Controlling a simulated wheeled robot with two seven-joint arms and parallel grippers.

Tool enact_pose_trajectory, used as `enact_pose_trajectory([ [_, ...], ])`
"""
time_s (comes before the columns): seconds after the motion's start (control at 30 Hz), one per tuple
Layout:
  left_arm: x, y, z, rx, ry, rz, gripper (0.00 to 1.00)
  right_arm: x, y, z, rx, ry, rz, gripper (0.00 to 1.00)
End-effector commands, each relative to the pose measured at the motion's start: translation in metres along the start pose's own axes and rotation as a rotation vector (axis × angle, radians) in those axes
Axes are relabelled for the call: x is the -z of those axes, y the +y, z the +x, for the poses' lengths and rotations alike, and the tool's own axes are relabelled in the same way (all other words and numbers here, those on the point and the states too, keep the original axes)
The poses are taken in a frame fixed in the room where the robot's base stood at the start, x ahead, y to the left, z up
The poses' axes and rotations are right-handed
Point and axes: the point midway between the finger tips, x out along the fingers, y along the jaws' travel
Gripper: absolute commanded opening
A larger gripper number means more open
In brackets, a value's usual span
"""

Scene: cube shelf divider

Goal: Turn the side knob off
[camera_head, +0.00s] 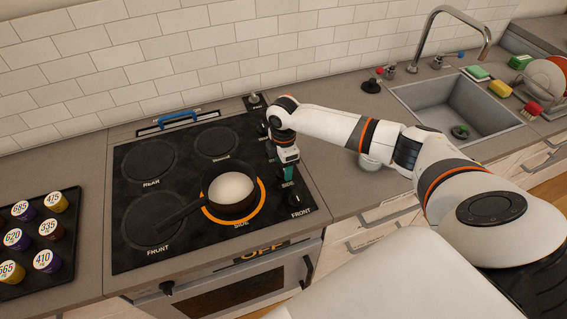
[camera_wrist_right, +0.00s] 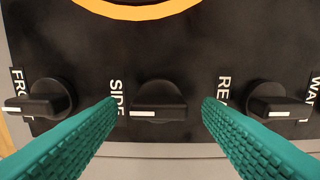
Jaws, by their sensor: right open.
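The side knob (camera_wrist_right: 158,101) is a black knob with a white pointer mark facing left in the right wrist view, beside the label SIDE. My right gripper (camera_head: 288,172) is open above the stove's right-hand knob row, its teal fingers pointing down. In the wrist view its two fingers lie left and right of the side knob, with visible gaps. Contact is not seen. The gripper hides the side knob in the head view. The side burner (camera_head: 259,205) has a glowing orange ring under a black pan (camera_head: 229,187) with white contents. My left gripper is not in view.
The knob (camera_wrist_right: 40,100) by the FRONT label and the knob (camera_wrist_right: 268,101) by the REAR label flank the side knob closely. The pan's handle points to the front left. A tray (camera_head: 14,292) of labelled jars is at left; a sink (camera_head: 455,105) is at right.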

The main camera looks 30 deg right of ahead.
Motion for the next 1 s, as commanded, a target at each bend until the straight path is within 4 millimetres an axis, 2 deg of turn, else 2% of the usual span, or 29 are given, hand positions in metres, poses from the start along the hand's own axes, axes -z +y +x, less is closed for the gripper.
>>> enact_pose_trajectory([
  [0.13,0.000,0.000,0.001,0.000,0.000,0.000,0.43,0.000,0.000,-0.002,0.000,0.001,0.000,0.60],
  [0.27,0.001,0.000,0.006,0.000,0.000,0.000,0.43,0.001,-0.001,-0.016,0.003,0.001,-0.001,0.60],
  [0.6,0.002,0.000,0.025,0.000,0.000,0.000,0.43,0.000,-0.001,-0.086,0.005,-0.001,0.000,0.60],
  [0.73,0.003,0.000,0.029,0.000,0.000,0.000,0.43,0.000,-0.001,-0.106,0.003,0.000,0.000,0.60],
  [1.0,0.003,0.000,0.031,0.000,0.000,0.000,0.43,0.000,0.000,-0.120,0.000,0.000,-0.001,0.60],
])
